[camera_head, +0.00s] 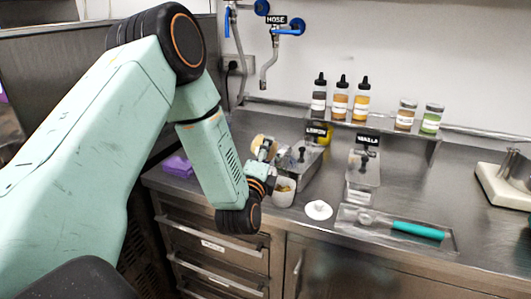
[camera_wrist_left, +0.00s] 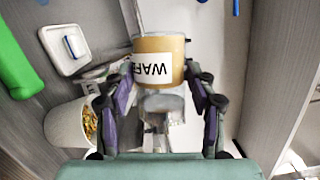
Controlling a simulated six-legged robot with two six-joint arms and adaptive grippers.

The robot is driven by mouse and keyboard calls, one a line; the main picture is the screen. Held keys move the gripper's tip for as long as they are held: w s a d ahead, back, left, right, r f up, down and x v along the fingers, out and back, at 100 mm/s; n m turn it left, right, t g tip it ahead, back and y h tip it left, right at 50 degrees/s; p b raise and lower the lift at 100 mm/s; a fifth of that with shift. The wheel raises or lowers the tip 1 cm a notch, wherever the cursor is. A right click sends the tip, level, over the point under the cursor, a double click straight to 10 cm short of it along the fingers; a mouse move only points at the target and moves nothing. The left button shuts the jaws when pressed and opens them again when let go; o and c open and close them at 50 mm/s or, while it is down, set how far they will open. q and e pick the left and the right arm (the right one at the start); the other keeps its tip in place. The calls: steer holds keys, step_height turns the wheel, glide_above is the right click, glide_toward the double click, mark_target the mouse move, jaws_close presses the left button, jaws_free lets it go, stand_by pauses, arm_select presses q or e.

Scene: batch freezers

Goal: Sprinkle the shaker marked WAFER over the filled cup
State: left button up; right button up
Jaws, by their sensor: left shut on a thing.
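The WAFER shaker (camera_wrist_left: 158,62) is tan with a white label, partly readable and upside down in the left wrist view. My left gripper (camera_wrist_left: 163,82) is shut on it, one finger on each side. In the head view the shaker (camera_head: 264,143) shows small beyond my left gripper (camera_head: 267,160), above the counter; I cannot tell its exact tilt. The filled cup (camera_head: 284,192) is white and stands on the counter just below the gripper. In the left wrist view the cup (camera_wrist_left: 63,125) is at lower left, with yellow-green bits inside. My right gripper is not in view.
Metal containers labelled LEMON (camera_head: 316,131) and VANILLA (camera_head: 367,140) stand behind the cup. A white disc (camera_head: 319,210) lies right of it. A tray (camera_head: 350,222) holds a teal-handled tool (camera_head: 418,230). Bottles (camera_head: 340,101) and two jars (camera_head: 405,116) stand on the back shelf.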

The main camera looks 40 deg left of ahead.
arm_select(q)
steer(key=shift+s+r, duration=0.1)
steer(key=shift+r+n+p, duration=0.3)
steer(key=shift+n+p, duration=0.1)
steer(key=shift+p, duration=0.2)
steer(key=shift+r+n+g+p, duration=0.3)
steer(key=shift+r+n+p, duration=0.1)
steer(key=shift+n+p, duration=0.3)
steer(key=shift+r+n+g+h+p, duration=0.3)
steer(key=shift+r+n+p, duration=0.25)
steer(key=shift+n+p, duration=0.6)
steer(key=shift+r+n+g+h+p, duration=0.5)
steer(key=shift+r+n+p, duration=0.8)
steer(key=shift+p, duration=0.95)
steer(key=shift+r+n+p, duration=0.2)
steer(key=shift+n+p, duration=0.25)
steer(key=shift+p, duration=0.1)
